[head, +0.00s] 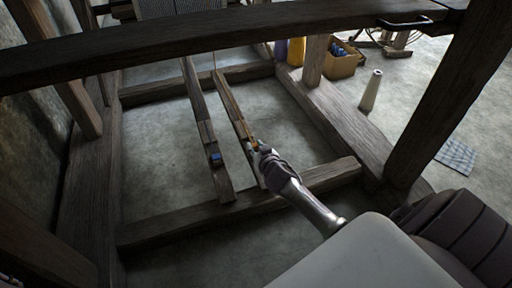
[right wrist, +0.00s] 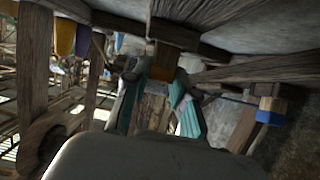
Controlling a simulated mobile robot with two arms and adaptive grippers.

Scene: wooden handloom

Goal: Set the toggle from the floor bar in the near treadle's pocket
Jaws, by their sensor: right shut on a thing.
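My right gripper (head: 258,150) reaches down to the right-hand treadle (head: 232,105). Whether the toggle is seated in the pocket is hidden by the fingers. The left-hand treadle (head: 198,105) carries a blue block (head: 215,158), also seen in the right wrist view (right wrist: 269,118). My left gripper is not in view.
The floor bar (head: 180,222) crosses below the treadles. A heavy beam (head: 200,40) crosses above. A post (head: 450,95) stands right. Beyond the frame are a pale cone (head: 371,90), a cardboard box (head: 343,65) and a grey cloth (head: 456,155). Floor between the treadles and side rails is clear.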

